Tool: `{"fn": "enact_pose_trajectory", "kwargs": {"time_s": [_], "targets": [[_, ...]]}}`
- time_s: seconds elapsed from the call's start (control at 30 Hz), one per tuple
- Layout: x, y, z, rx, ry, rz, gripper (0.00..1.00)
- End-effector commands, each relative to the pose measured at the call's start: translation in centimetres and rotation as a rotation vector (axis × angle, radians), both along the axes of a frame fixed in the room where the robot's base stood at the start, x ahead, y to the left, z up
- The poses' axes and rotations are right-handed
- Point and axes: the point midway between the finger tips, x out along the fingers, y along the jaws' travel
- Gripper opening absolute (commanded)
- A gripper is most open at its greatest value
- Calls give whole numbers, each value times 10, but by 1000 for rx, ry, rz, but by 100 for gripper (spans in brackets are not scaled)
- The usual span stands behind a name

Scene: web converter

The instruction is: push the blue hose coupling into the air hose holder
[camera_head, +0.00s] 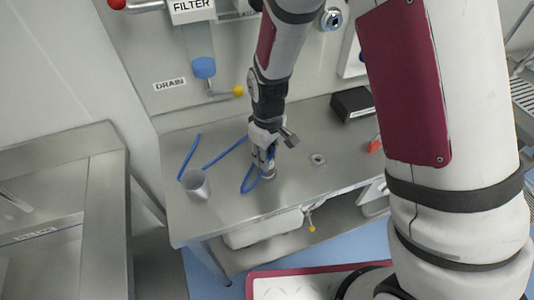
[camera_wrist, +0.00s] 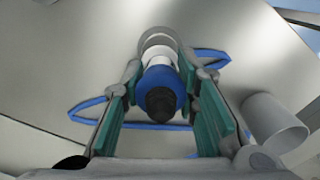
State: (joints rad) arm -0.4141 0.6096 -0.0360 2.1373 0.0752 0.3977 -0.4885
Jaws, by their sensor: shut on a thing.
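My gripper (camera_head: 264,160) points down over the steel table and is shut on the blue hose coupling. In the wrist view the blue coupling (camera_wrist: 160,88), with a black end towards the camera, sits between the green finger pads of my gripper (camera_wrist: 165,105). A white section and a round grey piece (camera_wrist: 157,38), which looks like the air hose holder, lie in line beyond the coupling. I cannot tell how far the coupling is inside it. The blue hose (camera_head: 249,184) loops beside the gripper on the table.
A grey metal cup (camera_head: 196,186) stands on the table (camera_head: 225,216) to the left, inside the hose's sweep. A round metal fitting (camera_head: 318,159) and a black box (camera_head: 352,103) are to the right. A drain pipe with a yellow knob (camera_head: 238,90) hangs behind.

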Motion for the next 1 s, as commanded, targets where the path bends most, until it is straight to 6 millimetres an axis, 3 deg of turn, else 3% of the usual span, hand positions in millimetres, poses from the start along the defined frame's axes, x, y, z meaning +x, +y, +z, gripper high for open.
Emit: {"fn": "enact_pose_trajectory", "kwargs": {"time_s": [1.0], "targets": [[0, 0, -15, 0, 1, 0, 0]]}}
